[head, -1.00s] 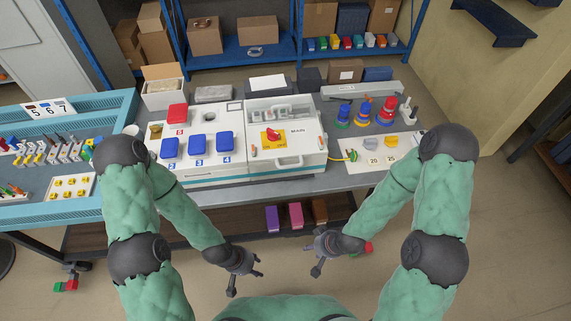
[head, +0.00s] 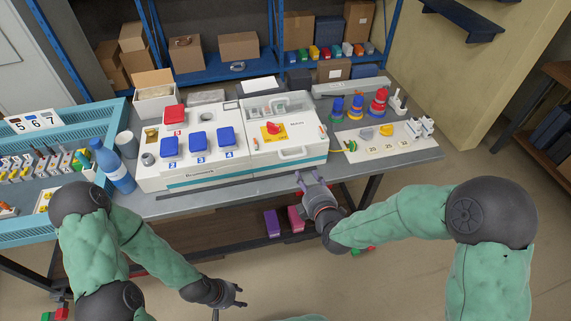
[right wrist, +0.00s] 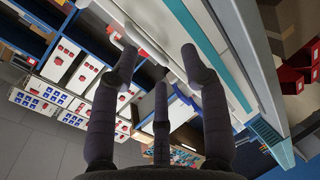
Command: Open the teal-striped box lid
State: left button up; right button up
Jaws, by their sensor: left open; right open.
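The white teal-striped box (head: 245,172) stands on the workbench, with a teal band along its lower front. Its right part has a lid (head: 308,131) with a window, a red switch on a yellow plate and a front handle (head: 291,153). The lid looks shut. My right gripper (head: 308,177) is open and empty, just in front of and below the handle, apart from it. In the right wrist view, its spread fingers (right wrist: 158,62) point toward the white front with the teal stripe (right wrist: 203,40). My left gripper (head: 241,296) is open and empty, low in front of the bench.
The box's left part carries blue covers (head: 197,140) and a red one (head: 174,114). A blue bottle (head: 115,169) stands at its left. Stacked rings (head: 378,103) and a white board (head: 385,144) lie to the right. The bench's front edge (head: 400,162) lies near my right gripper.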

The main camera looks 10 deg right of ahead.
aim_at(296, 156)
pick_arm(q)
jog(key=f+b, duration=0.2)
jog(key=a+f+b, duration=0.1)
jog(key=shift+s+f, duration=0.25)
jog(key=shift+s, duration=0.05)
pick_arm(e)
jog(key=shift+n+t, duration=0.6)
jog(key=shift+n, duration=0.2)
jog(key=w, duration=0.7)
jog(key=w+a, duration=0.1)
jog(key=w, duration=0.2)
jog(key=shift+w+r, duration=0.15)
jog(key=shift+w, duration=0.1)
grip_shut()
